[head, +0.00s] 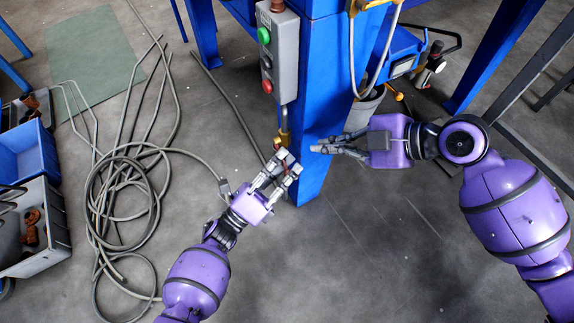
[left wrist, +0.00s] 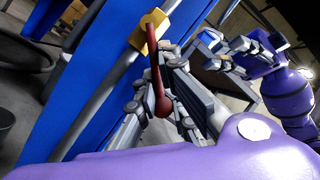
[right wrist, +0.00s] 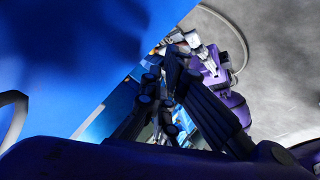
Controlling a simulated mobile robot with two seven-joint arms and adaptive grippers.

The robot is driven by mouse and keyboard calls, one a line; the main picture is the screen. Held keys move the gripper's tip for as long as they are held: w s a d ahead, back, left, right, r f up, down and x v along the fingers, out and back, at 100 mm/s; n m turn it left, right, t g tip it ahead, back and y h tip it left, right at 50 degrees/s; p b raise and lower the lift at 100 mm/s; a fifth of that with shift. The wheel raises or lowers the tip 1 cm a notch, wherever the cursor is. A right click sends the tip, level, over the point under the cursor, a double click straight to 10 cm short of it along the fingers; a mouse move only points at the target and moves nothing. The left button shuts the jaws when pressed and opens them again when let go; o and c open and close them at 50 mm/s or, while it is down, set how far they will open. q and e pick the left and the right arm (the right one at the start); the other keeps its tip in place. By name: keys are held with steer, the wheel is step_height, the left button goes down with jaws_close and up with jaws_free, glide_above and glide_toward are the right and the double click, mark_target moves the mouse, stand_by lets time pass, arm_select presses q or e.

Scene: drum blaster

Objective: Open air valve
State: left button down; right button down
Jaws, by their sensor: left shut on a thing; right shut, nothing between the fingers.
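The air valve is a yellow body (left wrist: 150,28) on a grey pipe along the blue post, seen in the left wrist view. It also shows, small, low on the post in the head view (head: 284,137). Its dark red lever (left wrist: 156,75) sticks out at an angle to the pipe, with a rounded end. My left gripper (head: 286,163) is at the valve, its fingers (left wrist: 168,95) closed around the lever; their exact contact is partly hidden. My right gripper (head: 320,148) is shut and empty, in front of the post, to the right of the valve.
The blue post (head: 318,100) carries a grey control box (head: 280,52) with green and red buttons. Coiled hoses (head: 130,185) lie on the floor at left, beside blue and grey crates (head: 40,225). The front floor is clear.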

arm_select(q)
steer(key=shift+s+f, duration=0.1)
steer(key=shift+s, duration=0.1)
steer(key=shift+a, duration=0.1)
arm_select(e)
steer(key=s+a+n+g+y, duration=0.1)
steer(key=s+a+n+g, duration=0.15)
steer(key=s+n, duration=0.35)
steer(key=w+a+f, duration=0.4)
steer(key=a+f, duration=0.2)
steer(key=f, duration=0.1)
steer(key=shift+w+a+n+g, duration=0.25)
steer(key=shift+w+n+g, duration=0.05)
steer(key=shift+w+g, duration=0.1)
steer(key=shift+w+d+f, duration=0.15)
steer(key=shift+w+f, duration=0.2)
steer(key=shift+f, duration=0.05)
